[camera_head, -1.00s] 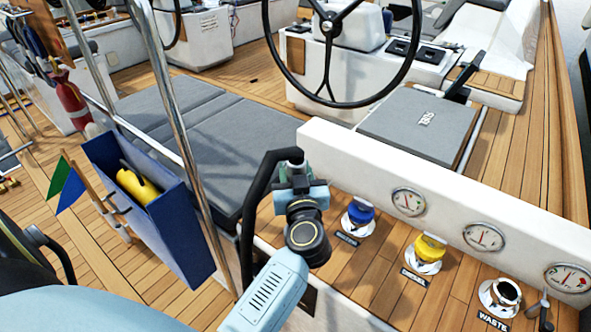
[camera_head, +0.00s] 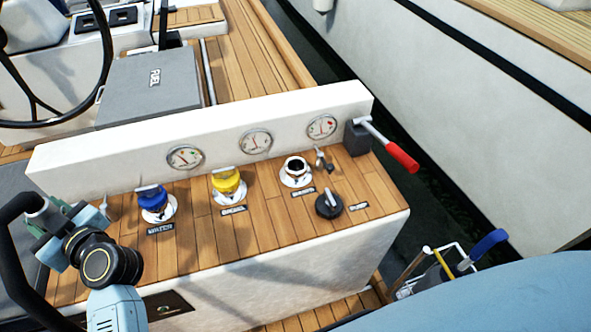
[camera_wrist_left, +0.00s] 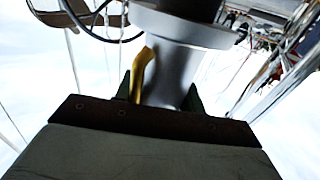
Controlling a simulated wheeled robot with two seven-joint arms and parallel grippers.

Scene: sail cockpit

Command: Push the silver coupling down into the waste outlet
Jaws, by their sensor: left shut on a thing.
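The silver coupling (camera_wrist_left: 172,75) fills the middle of the left wrist view, with a wide flange and a yellow strip beside it. My left gripper (camera_head: 50,236) is shut on it, at the far left of the head view, left of the blue-capped fitting. There the coupling (camera_head: 40,212) is small and partly hidden by the jaws, and a black hose curves beside it. The waste outlet (camera_head: 296,168) is a silver fitting with a dark open mouth, upright on the wooden deck ledge, well right of the gripper. My right gripper is not in view.
Between gripper and outlet stand the blue-capped fitting (camera_head: 153,200) and the yellow-capped fitting (camera_head: 227,182). A white panel with gauges (camera_head: 255,141) rises behind. Right of the outlet are a small dark tap (camera_head: 322,160), a black knob (camera_head: 329,205) and a red-handled lever (camera_head: 400,156).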

